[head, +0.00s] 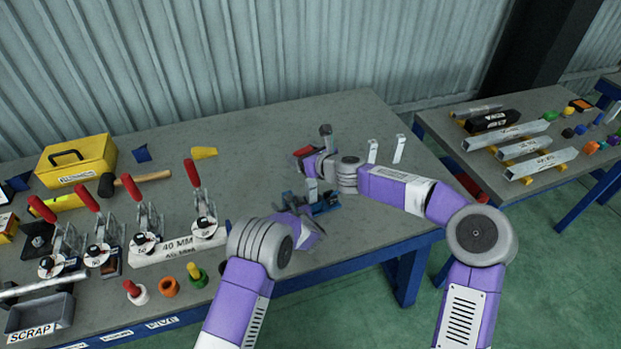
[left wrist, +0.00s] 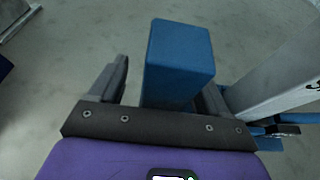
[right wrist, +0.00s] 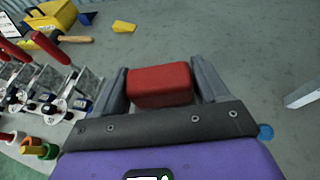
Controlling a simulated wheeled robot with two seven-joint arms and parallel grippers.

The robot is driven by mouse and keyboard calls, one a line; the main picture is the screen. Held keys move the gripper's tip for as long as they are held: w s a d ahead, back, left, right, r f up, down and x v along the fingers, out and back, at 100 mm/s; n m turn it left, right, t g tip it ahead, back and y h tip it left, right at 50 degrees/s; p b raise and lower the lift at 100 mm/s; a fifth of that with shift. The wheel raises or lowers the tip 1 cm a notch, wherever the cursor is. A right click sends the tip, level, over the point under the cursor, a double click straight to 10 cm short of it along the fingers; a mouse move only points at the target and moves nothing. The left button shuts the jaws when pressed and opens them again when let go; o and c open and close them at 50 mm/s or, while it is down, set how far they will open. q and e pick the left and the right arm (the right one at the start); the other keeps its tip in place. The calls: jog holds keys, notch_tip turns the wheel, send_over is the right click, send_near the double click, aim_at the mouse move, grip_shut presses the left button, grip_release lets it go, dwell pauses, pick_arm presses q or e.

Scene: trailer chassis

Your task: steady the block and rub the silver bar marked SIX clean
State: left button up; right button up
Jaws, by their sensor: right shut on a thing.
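A blue block (left wrist: 178,58) stands between the fingers of my left gripper (left wrist: 168,78) in the left wrist view. A gap shows at the left finger; the block's right side is close to the other finger. A silver bar (left wrist: 278,78) slants beside the block, with dark marks cut off at the picture edge, so I cannot read them. In the head view, blue parts (head: 324,203) and a short silver piece (head: 311,190) show by my left gripper, partly hidden by my arm. My right gripper (right wrist: 160,85) is shut on a red block (right wrist: 160,82), held beyond the blue parts.
Red-handled clamps (head: 204,215), a mallet (head: 125,184), a yellow toolbox (head: 78,158) and a scrap tray (head: 40,313) crowd the left side. Two silver uprights (head: 373,151) stand behind my right arm. A second table (head: 482,165) at right holds several bars.

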pick_arm(q)
jog(key=shift+s, duration=0.1)
jog(key=shift+p+v, duration=1.05)
jog(key=shift+v, duration=2.85)
pick_arm(e)
jog(key=shift+r, duration=1.05)
pick_arm(q)
jog(key=shift+r, duration=0.1)
jog(key=o, duration=0.4)
jog(key=shift+o, duration=0.2)
jog(key=v, duration=1.2)
jog(key=shift+r, duration=0.1)
